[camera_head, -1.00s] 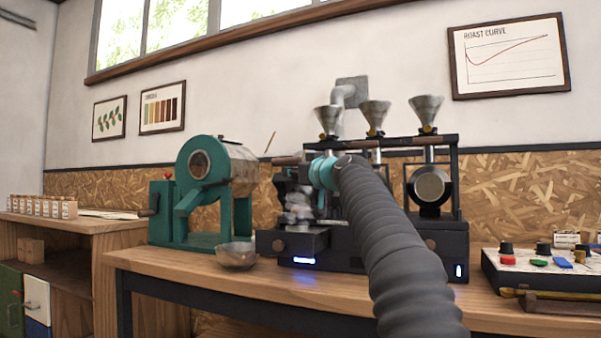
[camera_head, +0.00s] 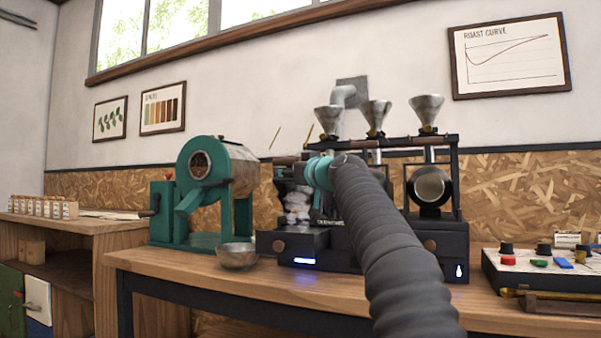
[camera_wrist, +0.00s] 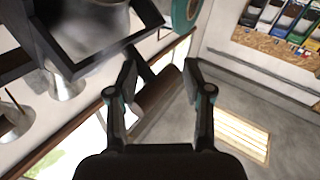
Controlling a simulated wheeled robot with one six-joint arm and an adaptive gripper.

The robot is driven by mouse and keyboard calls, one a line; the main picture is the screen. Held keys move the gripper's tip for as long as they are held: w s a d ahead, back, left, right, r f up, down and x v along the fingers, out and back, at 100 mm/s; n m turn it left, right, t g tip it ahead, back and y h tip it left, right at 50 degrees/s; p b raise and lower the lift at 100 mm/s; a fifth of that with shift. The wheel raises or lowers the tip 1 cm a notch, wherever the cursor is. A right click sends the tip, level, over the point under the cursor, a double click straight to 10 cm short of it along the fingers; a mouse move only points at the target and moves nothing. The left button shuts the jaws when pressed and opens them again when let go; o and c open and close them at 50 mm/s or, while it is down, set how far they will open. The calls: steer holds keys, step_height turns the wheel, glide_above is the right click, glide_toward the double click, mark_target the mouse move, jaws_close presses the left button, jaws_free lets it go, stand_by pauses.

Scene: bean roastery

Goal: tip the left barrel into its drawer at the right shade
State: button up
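The black sample roaster (camera_head: 337,248) stands on the bench with barrels under metal funnels. Its left barrel is mostly hidden by my arm; pale grey lumps, perhaps smoke, show at its left (camera_head: 297,203). A dark drawer (camera_head: 310,242) with a wooden knob sits below, above a lit blue-white strip; I cannot tell the bean shade. My gripper (camera_wrist: 158,80) has its fingers apart in the wrist view, around a brown cylindrical handle (camera_wrist: 157,92). Grey floor shows beside the handle; contact is unclear.
A green drum roaster (camera_head: 230,168) and a metal bowl (camera_head: 238,257) stand at left. A right barrel (camera_head: 431,186) hangs in the frame. A control panel (camera_head: 545,268) lies at right. A colour chart (camera_head: 163,108) hangs on the wall. Bench front at centre is mostly clear.

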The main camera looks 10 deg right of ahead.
steer(key=o, duration=0.4)
steer(key=shift+a, duration=0.7)
steer(key=shift+o, duration=0.9)
steer(key=shift+f, duration=0.1)
steer(key=shift+w+d, duration=0.1)
steer(key=shift+d, duration=0.6)
steer(key=v, duration=1.2)
steer(key=shift+a, duration=0.15)
